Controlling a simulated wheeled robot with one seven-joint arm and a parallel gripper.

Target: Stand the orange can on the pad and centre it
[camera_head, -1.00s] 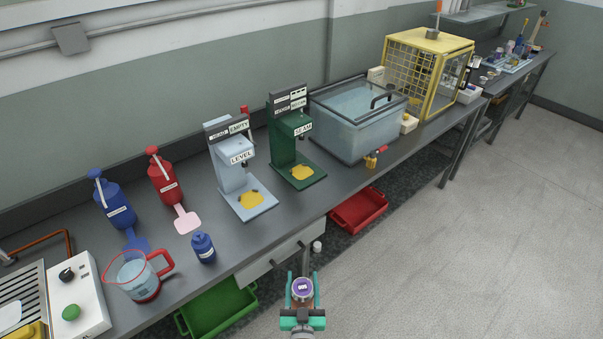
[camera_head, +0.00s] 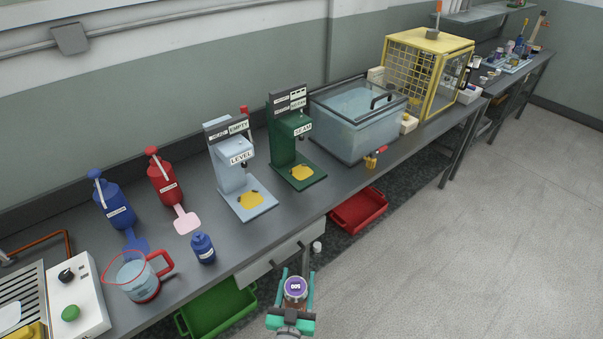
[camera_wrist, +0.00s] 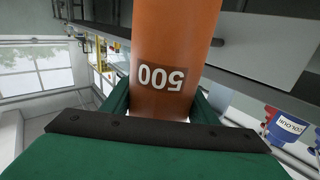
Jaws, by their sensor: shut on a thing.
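My gripper (camera_head: 296,282) is shut on the orange can (camera_wrist: 178,35), which carries a white "500" label, upside down in the wrist view. In the head view the can (camera_head: 295,295) shows a purple top marked with white print and stands roughly upright between the teal fingers. It is in front of the bench, over the floor, clear of any surface. A yellow pad (camera_head: 250,200) lies on the base of the pale blue LEVEL stand (camera_head: 262,212). Another yellow pad (camera_head: 302,172) lies on the green SEAM stand (camera_head: 318,177). Both pads are bare.
A blue bottle (camera_head: 203,248) and a clear jug with red handle (camera_head: 137,278) stand near the bench's front edge. Red and blue dispensers stand behind. A glass-lidded tank (camera_head: 350,125) is right of the SEAM stand. Green (camera_head: 215,310) and red crates (camera_head: 358,210) sit below.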

